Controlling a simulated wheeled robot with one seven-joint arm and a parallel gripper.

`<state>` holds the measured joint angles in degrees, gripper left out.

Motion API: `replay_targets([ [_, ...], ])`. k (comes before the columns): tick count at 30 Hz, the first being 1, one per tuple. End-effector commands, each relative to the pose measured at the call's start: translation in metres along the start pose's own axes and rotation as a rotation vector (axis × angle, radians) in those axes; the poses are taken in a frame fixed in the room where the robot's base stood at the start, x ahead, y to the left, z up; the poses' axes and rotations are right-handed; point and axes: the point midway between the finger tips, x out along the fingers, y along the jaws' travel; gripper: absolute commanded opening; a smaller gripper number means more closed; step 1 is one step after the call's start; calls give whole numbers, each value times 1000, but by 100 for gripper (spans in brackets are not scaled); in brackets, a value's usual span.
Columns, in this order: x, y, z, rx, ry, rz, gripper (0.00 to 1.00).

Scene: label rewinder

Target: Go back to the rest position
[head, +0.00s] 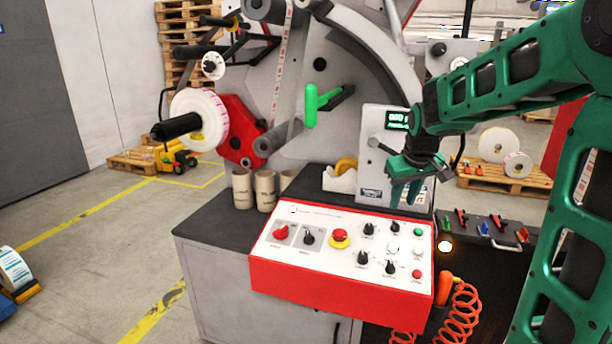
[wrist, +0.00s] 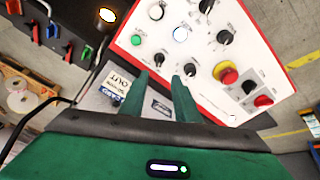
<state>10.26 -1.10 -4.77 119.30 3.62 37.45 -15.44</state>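My gripper (head: 407,195) is green and hangs in front of the grey display box, above the back right of the control panel (head: 345,219). Its fingers point down. In the wrist view the two fingers of my gripper (wrist: 161,80) stand apart with nothing between them. The red and white control panel (wrist: 205,45) lies beyond them, with knobs, buttons and a red and yellow emergency stop (wrist: 226,73). The fingers appear clear of the panel. My arm comes in from the right of the head view.
The label rewinder (head: 335,80) stands behind, with a white roll (head: 199,119) at left. Cardboard cores (head: 265,190) and a tape dispenser (head: 340,178) stand on the dark worktop. A switch strip (head: 485,232) and an orange coiled hose (head: 461,312) are at right. The left floor is mostly open.

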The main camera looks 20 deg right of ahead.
Motion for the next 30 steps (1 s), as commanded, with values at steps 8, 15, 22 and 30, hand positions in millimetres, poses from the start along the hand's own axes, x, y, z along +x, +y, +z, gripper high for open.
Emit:
replay_targets([
  [8,-22,8,68,104,-83,0,29],
  [15,-55,2,213,327,-266,-18,29],
  [22,-71,-16,306,473,-392,-40,29],
  [30,-74,-23,330,511,-427,-47,29],
])
